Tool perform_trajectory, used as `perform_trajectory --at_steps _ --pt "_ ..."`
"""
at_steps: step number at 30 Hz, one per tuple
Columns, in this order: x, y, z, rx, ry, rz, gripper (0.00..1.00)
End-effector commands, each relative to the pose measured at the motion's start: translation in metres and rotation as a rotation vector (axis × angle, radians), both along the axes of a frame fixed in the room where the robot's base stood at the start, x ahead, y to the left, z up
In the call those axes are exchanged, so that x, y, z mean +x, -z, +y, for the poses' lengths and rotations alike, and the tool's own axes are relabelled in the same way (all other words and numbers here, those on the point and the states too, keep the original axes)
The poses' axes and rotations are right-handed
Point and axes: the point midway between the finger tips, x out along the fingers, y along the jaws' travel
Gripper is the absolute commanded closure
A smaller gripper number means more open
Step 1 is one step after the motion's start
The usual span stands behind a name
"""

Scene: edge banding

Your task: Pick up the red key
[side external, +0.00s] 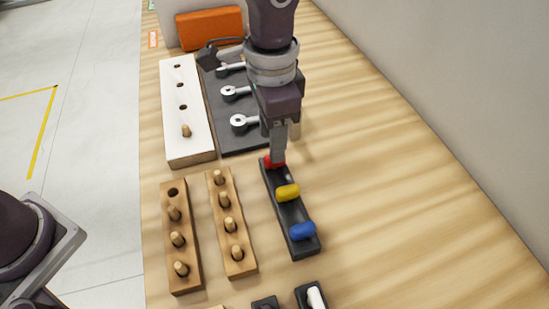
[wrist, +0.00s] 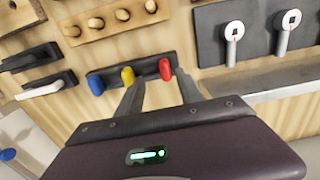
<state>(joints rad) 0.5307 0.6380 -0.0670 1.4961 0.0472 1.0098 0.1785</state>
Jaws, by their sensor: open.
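The red key (side external: 274,162) stands at the far end of a narrow black holder (side external: 296,216), partly hidden by my gripper in the side external view. A yellow key (side external: 287,191) and a blue key (side external: 303,231) stand in the same holder. My gripper (side external: 279,155) points down just over the red key, its jaws open. In the wrist view, the red key (wrist: 165,69) shows near the tips of the open fingers (wrist: 153,84), with the yellow key (wrist: 127,76) close by. I cannot tell whether a finger touches the red key.
Wooden peg blocks (side external: 231,223) stand left of the holder. An orange box (side external: 210,27) is at the back. Bare table lies to the right.

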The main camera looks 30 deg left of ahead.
Motion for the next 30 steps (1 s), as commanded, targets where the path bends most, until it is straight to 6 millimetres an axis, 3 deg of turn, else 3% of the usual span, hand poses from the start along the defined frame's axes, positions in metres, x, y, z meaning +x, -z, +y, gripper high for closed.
perform_trajectory --at_steps 11,19,26,30 --pt "0.008 0.061 0.005 0.001 -0.001 0.002 0.56" --pt "0.008 0.066 0.005 -0.001 -0.003 -0.001 0.56" --pt "0.008 0.066 0.005 -0.001 -0.003 -0.001 1.0" --pt "0.008 0.066 0.005 -0.001 -0.003 -0.001 1.0"
